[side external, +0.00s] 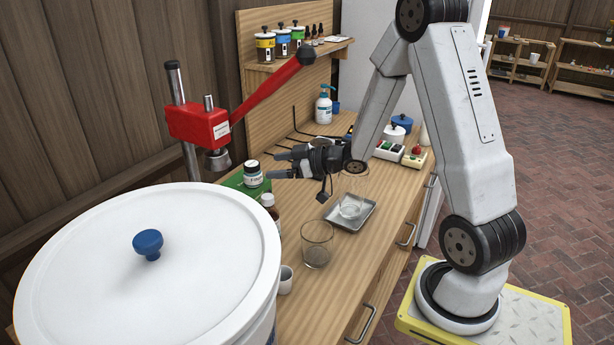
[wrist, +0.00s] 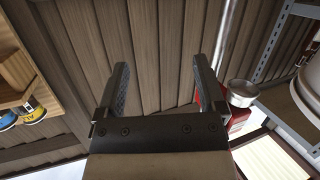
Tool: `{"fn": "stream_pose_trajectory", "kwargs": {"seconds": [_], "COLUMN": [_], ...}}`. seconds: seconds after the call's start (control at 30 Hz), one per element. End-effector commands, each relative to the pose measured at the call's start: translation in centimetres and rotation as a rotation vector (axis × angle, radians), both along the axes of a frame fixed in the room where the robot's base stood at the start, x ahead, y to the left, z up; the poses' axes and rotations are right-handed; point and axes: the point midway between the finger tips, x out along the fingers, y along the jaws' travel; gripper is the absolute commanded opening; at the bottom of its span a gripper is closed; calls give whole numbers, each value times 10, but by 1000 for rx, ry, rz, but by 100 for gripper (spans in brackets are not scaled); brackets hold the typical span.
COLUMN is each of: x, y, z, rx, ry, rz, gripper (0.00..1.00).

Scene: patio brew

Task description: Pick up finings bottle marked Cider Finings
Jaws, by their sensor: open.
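My gripper (side external: 275,164) is held level above the bench with its fingers toward the wooden wall. In the wrist view its two fingers (wrist: 158,85) are spread apart with nothing between them. A small brown bottle with a white cap (side external: 268,201) stands on the bench below and in front of the gripper, partly behind the big white lidded bucket. No label is readable, so I cannot tell which one is marked Cider Finings.
A red lever press (side external: 200,122) stands left of the gripper; its red part also shows in the wrist view (wrist: 240,118). The white bucket (side external: 80,262) fills the front left. A glass (side external: 317,246) and a metal tray (side external: 368,212) stand on the bench. Shelf jars (side external: 265,46) are behind.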

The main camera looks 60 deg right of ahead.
Motion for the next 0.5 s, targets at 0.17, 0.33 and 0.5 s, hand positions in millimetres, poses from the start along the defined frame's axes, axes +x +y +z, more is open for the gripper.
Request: {"fn": "stream_pose_trajectory", "kwargs": {"seconds": [0.17,0.33,0.5], "x": [-14,-29,-29], "y": [-4,-6,-4], "z": [0,3,-27], "rx": [101,192,196], "ry": [-94,-170,-168], "rz": [97,178,181], "gripper": [89,89,89]}}
